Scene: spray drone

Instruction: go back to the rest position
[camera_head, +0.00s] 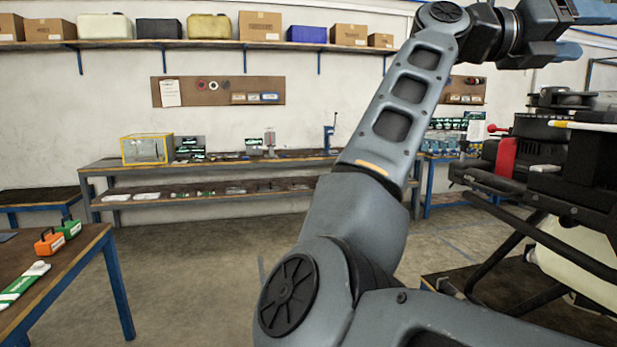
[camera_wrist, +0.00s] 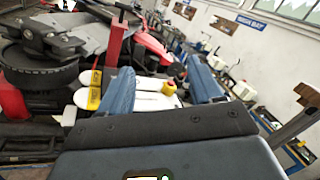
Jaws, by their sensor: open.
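My gripper (camera_head: 592,32) is at the top right of the head view, raised high with its blue fingers pointing right, partly cut off by the frame edge. Its two blue fingers stand apart in the wrist view (camera_wrist: 160,88), with nothing held between them. The drone (camera_head: 540,170), dark with a red part and a pale tank, stands on the right of the head view, below the gripper. In the wrist view the drone (camera_wrist: 50,75) fills the left side, with a black round part, red pieces and white parts beyond the fingers.
A table (camera_head: 75,270) at lower left holds an orange case (camera_head: 49,241), a green case (camera_head: 69,229) and a white-green pack (camera_head: 24,284). A workbench (camera_head: 240,165) and a loaded shelf (camera_head: 230,45) line the back wall. The floor (camera_head: 195,260) between is clear.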

